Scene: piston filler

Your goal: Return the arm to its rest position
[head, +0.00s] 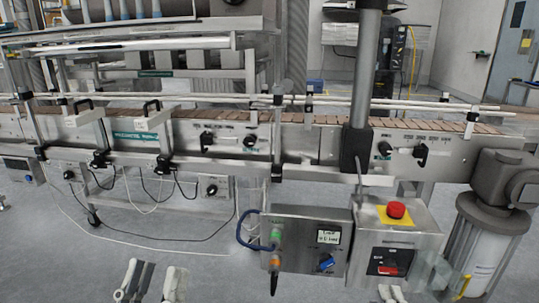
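My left gripper (153,279) is at the bottom edge of the head view, left of the middle, over the grey floor. Its pale and dark fingers stand apart with a gap between them, and nothing shows in the gap. Its arm is below the picture. A small pale piece of what looks like my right gripper (391,294) shows at the bottom edge, below the control boxes. Most of it is cut off, so its fingers cannot be read. Neither gripper is seen touching the machine.
A long conveyor (285,143) with side rails crosses the view. In front hang a grey control box (300,262) and a box with a red emergency button (396,210). A motor and white cylinder (480,255) stand at the right. Floor (70,255) at lower left is clear except cables.

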